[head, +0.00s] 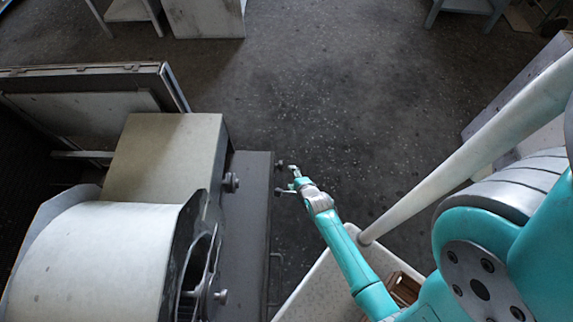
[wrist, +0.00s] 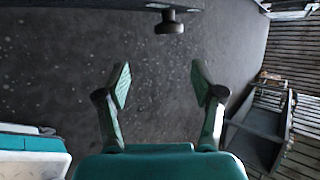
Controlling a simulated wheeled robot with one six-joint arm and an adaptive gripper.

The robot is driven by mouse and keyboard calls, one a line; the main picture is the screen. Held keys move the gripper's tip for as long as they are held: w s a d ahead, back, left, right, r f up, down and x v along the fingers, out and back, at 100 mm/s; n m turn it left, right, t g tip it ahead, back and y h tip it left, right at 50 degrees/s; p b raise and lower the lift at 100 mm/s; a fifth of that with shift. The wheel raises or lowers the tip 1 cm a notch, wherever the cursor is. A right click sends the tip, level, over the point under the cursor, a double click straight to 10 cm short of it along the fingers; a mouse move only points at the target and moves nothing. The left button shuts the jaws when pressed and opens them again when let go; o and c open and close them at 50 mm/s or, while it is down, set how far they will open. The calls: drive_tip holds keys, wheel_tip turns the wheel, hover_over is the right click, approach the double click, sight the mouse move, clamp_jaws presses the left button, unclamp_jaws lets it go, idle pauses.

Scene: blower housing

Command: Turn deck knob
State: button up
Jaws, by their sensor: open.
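A small dark knob (head: 280,165) stands out from the right edge of the grey deck beside the blower housing in the head view. My gripper (head: 288,180) is close to the deck's right edge, near the knob. In the wrist view my gripper (wrist: 161,85) is open and empty, its two fingers well apart. The knob lies above the gap between them and appears apart from both fingers.
The blower housing (head: 95,255) and a beige box (head: 165,155) stand left of the deck (head: 250,225). Another knob (head: 231,182) is on the box's side. A handle (head: 275,278) sits lower on the deck edge. Open floor (head: 340,90) lies beyond my gripper.

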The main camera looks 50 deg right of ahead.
sight(278, 166)
drive_tip(key=w+d+r+m+g+y, duration=0.2)
drive_tip(key=w+d+r+g+y, duration=0.4)
drive_tip(key=d+y, duration=0.15)
drive_tip(key=x, duration=1.1)
drive_tip(key=shift+s+a, duration=0.2)
drive_tip(key=shift+a, duration=0.15)
drive_tip(key=c, duration=1.1)
